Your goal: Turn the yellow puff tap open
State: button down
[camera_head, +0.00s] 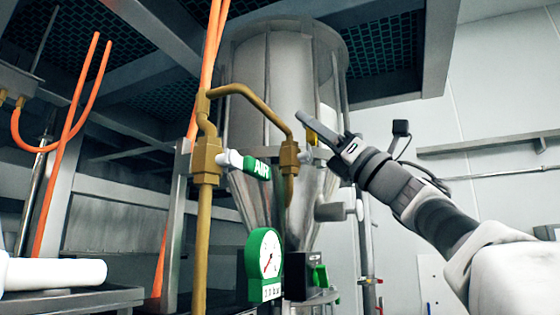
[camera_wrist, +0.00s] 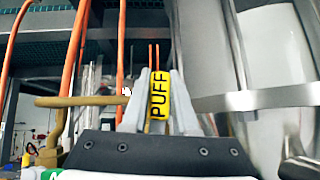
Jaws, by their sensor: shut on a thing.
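The yellow puff tap handle (camera_wrist: 159,96), lettered "PUFF", stands upright in the middle of the wrist view, between the two fingers of my gripper (camera_wrist: 160,76). The fingers are shut on it from both sides. In the head view my gripper (camera_head: 318,130) reaches in from the right, and a small yellow part of the tap handle (camera_head: 325,133) shows beside its fingers. The brass valve body (camera_head: 289,155) is just left of it. The joint between handle and valve is partly hidden, so its exact angle is hard to tell.
A green "AIR" tap (camera_head: 257,167) sits on the brass pipe (camera_head: 204,235) to the left. A green pressure gauge (camera_head: 264,265) hangs below. The steel sifter vessel (camera_head: 270,85) stands close behind, with orange hoses (camera_head: 70,140) at left.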

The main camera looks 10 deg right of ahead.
jog(key=shift+f, duration=0.1)
jog(key=shift+s+a+n+g+y+b, duration=0.1)
jog(key=shift+s+n+g+y+b, duration=0.1)
jog(key=shift+n+g+y+b, duration=0.75)
jog(key=shift+s+n+g, duration=0.1)
jog(key=shift+n+g, duration=0.25)
jog(key=shift+n, duration=0.3)
jog(key=shift+a, duration=0.1)
jog(key=c, duration=0.7)
grip_release()
